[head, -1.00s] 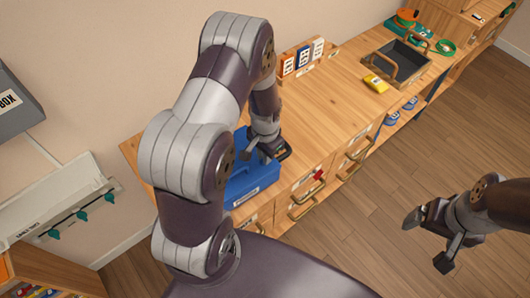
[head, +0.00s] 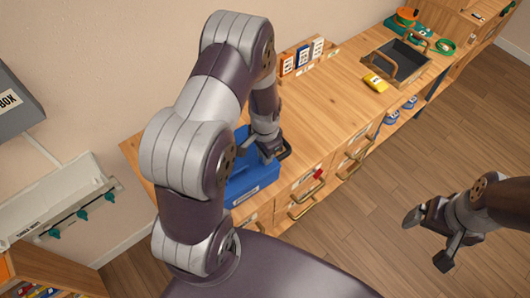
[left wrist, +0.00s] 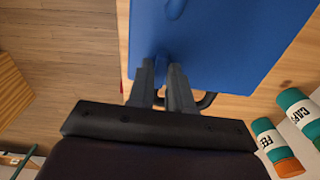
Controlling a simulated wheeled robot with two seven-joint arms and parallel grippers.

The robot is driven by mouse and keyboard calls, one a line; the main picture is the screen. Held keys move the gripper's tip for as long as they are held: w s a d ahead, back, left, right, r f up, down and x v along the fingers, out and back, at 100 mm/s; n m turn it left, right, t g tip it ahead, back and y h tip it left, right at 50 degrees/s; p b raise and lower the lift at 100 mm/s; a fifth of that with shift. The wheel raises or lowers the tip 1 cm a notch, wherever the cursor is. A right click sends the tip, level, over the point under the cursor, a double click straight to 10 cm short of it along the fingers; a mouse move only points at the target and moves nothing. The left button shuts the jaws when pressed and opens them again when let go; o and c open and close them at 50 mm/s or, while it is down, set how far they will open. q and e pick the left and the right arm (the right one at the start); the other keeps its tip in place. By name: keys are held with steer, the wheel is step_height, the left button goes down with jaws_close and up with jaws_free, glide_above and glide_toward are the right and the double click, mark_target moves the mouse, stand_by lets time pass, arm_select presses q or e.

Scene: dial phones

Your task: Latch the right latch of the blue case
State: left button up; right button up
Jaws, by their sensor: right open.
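The blue case (head: 252,184) stands on the near left part of the wooden counter, partly hidden by my left arm. My left gripper (head: 267,152) is over the case. In the left wrist view the blue case (left wrist: 225,40) fills the upper middle. My left gripper's fingers (left wrist: 164,68) are close together at a small blue latch-like tab (left wrist: 162,54) on the case; whether they grip it is unclear. Another blue tab (left wrist: 175,8) shows at the top edge. My right gripper (head: 427,240) is open and empty over the floor, away from the counter.
The wooden counter (head: 335,110) has free room right of the case. Behind are labelled boxes (head: 302,58); farther right are a yellow object (head: 375,83) and a dark tray (head: 402,58). Drawers with handles (head: 303,211) line the front. Green-and-white labelled cylinders (left wrist: 272,142) show in the wrist view.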

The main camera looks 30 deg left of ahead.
arm_select(q)
steer(key=shift+o, duration=1)
step_height(320, 180, up, 13)
steer(key=b, duration=0.1)
steer(key=shift+f, duration=0.15)
steer(key=s+d+r+n+t, duration=0.1)
steer(key=s+d+r+n, duration=0.1)
steer(key=s+d+n, duration=0.3)
steer(key=s, duration=0.4)
steer(key=shift+d+r, duration=0.3)
steer(key=shift+r, duration=0.05)
